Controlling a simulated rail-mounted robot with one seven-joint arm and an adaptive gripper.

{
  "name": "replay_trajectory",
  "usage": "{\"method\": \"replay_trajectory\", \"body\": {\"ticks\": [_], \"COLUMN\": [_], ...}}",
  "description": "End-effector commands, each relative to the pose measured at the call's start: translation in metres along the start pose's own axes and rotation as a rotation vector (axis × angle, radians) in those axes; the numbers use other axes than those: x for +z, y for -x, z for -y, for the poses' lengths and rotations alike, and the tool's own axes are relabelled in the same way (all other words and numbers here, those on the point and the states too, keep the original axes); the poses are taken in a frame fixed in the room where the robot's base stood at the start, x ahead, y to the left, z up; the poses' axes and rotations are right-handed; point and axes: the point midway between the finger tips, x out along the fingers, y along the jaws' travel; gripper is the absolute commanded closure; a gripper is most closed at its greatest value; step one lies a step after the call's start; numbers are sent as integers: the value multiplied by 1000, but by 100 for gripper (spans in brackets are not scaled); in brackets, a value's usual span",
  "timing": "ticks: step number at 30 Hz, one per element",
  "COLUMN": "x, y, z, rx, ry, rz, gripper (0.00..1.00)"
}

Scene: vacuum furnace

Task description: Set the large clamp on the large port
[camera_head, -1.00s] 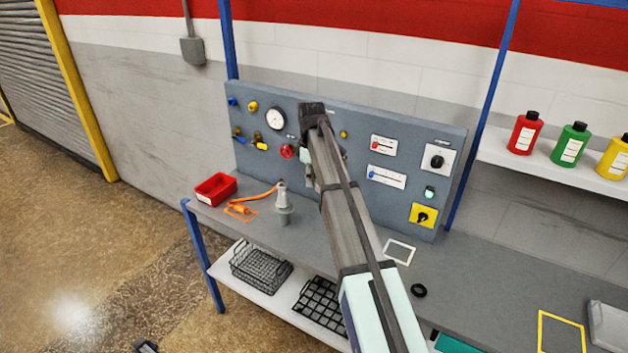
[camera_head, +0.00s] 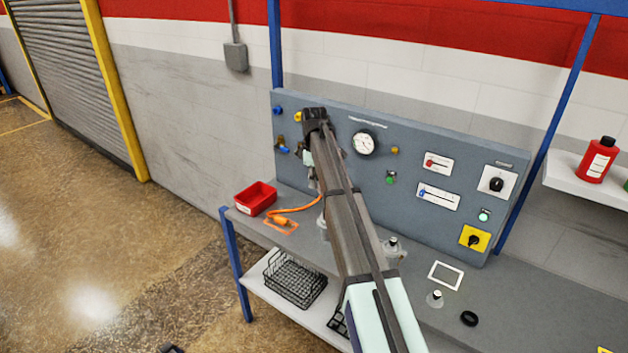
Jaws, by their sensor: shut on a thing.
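My gripper (camera_head: 314,183) shows only in small part, beyond the wrist at the far end of my arm, in front of the left part of the grey panel. My arm hides most of it. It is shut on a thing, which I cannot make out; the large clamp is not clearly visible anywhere. A pale flanged fitting (camera_head: 322,226) on the bench is mostly hidden behind my arm. Another grey fitting (camera_head: 393,250) stands just right of my arm, and a smaller one (camera_head: 435,299) stands nearer the front. I cannot tell which is the large port.
A red bin (camera_head: 255,198) and an orange cable (camera_head: 290,213) lie at the bench's left end. A black ring (camera_head: 469,318) and a white outline (camera_head: 446,275) are on the right. The upright panel (camera_head: 420,155) stands behind. A wire basket (camera_head: 294,282) is on the lower shelf.

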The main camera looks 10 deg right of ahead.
Motion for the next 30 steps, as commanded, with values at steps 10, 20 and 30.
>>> {"method": "replay_trajectory", "body": {"ticks": [10, 20, 30], "x": [0, 0, 0], "y": [-17, -32, -47], "z": [0, 0, 0], "rx": [0, -1, 0], "ry": [0, 0, 0], "rz": [0, 0, 0], "gripper": [100, 100, 100]}}
